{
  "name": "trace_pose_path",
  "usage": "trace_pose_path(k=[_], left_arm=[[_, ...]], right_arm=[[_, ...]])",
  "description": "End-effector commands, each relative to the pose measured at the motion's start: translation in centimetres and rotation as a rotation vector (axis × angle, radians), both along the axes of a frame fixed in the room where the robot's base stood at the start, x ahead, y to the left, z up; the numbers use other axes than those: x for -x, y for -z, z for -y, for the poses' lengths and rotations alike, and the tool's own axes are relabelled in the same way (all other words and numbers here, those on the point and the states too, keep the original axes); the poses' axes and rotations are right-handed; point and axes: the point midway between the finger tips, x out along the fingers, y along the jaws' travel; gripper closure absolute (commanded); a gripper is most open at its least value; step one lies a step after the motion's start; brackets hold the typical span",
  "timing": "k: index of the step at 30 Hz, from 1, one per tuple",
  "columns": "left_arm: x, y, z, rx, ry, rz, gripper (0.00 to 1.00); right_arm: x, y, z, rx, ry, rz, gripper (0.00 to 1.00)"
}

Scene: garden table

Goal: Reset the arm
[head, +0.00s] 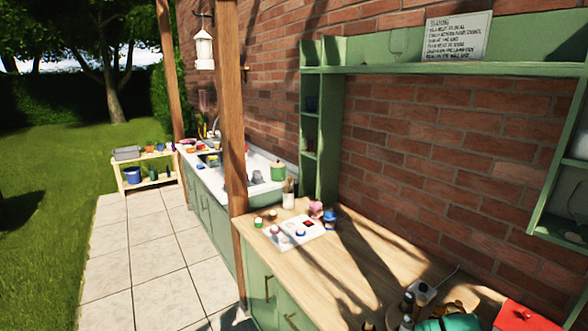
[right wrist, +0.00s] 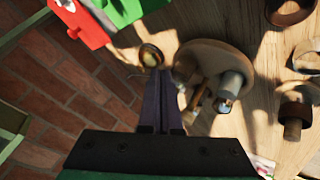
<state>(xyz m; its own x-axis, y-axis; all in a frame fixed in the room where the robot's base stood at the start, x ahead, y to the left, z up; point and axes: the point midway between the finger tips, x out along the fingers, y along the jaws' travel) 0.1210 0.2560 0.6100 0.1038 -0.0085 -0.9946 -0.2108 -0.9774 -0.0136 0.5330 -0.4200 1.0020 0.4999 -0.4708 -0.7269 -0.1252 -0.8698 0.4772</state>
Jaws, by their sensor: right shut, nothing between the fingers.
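My right gripper (right wrist: 161,78) shows in the right wrist view with its two dark fingers together and nothing between them. Its tips are close to a small round dark-rimmed object (right wrist: 150,54) and left of a round wooden stand (right wrist: 192,50) with small bottles; I cannot tell whether they touch. In the head view neither gripper is in view.

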Motion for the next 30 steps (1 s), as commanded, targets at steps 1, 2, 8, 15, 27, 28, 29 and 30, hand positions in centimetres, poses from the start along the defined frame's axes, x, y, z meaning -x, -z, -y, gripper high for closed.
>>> trace_pose_path(k=[1, 2, 8, 15, 27, 28, 29, 30], left_arm=[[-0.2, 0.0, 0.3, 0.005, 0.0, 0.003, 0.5], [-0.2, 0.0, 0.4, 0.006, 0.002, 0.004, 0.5], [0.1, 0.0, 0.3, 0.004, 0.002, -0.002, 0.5], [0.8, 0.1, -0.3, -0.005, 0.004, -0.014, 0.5], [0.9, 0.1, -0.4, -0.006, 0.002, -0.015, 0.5], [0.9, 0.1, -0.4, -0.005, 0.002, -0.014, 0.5], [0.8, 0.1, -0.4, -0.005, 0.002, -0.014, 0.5], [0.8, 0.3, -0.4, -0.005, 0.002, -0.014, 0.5]], right_arm=[[0.9, 0.3, -0.4, -0.009, -0.003, -0.007, 1.0], [1.4, 0.5, -0.7, -0.016, -0.004, -0.01, 1.0], [5.6, 1.7, -3.9, -0.084, -0.032, -0.049, 1.0], [11.6, 2.7, -9.3, -0.204, -0.095, -0.122, 1.0], [21.2, 2.0, -17.9, -0.42, -0.209, -0.262, 1.0], [21.8, 1.8, -18.4, -0.437, -0.216, -0.272, 1.0], [22.5, 1.7, -18.9, -0.451, -0.224, -0.283, 1.0], [23.0, 2.1, -19.4, -0.465, -0.228, -0.295, 1.0]])
